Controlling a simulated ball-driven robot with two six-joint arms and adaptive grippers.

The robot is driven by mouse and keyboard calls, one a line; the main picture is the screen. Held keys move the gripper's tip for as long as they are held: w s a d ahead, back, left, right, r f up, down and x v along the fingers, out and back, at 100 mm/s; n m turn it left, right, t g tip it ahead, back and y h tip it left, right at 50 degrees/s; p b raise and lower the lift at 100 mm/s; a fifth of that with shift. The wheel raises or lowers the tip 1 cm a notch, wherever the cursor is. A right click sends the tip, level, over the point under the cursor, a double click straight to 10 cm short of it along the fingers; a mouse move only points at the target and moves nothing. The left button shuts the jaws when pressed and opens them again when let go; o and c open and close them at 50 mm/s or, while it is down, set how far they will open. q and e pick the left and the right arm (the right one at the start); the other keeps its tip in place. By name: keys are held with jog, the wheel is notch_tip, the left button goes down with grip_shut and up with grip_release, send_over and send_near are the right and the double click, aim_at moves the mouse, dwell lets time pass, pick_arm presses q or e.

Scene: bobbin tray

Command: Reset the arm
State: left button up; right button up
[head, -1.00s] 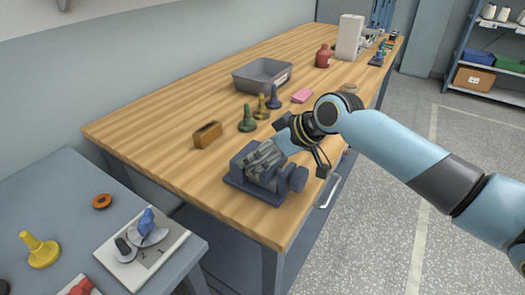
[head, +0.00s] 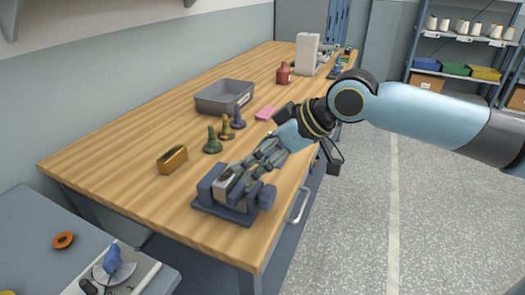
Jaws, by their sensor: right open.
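My right gripper (head: 257,168) is open at the end of the blue right arm, which comes in from the right. Its fingers point down and left, just above and beside the right part of a dark blue vise (head: 226,212) near the front edge of the wooden workbench (head: 110,172). A small light grey piece (head: 228,175) shows at the top of the vise jaws. I cannot tell whether the fingers touch the vise. My left gripper is not in view.
Green (head: 212,142), brass (head: 226,128) and blue (head: 238,118) bobbins stand behind the vise. A tan block (head: 173,159), grey tray (head: 224,97), pink block (head: 266,113) and red bottle (head: 284,73) are also on the bench. A lower table (head: 30,250) stands front left.

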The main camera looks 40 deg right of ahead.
jog(key=shift+s+d+r, duration=0.1)
jog(key=shift+s+r, duration=0.3)
jog(key=shift+r, duration=0.1)
jog(key=s+a+f+m+g+h, duration=0.2)
jog(key=s+a, duration=0.1)
jog(key=s, duration=0.6)
jog(key=s+a+f+m+g+h, duration=0.1)
jog(key=s+a+f+g+h, duration=0.2)
jog(key=s, duration=0.6)
jog(key=s+d+f+g+b, duration=0.15)
jog(key=f+b, duration=0.25)
jog(key=f, duration=1.4)
jog(key=s+d+f+b, duration=0.15)
jog(key=f+b, duration=0.35)
jog(key=f, duration=1.4)
jog(key=s+f+m+b, duration=0.1)
jog(key=s+f+b, duration=0.4)
jog(key=s+f, duration=1.3)
jog(key=shift+f+g+y, duration=0.4)
jog(key=shift+f+g, duration=0.05)
jog(key=shift+f, duration=0.2)
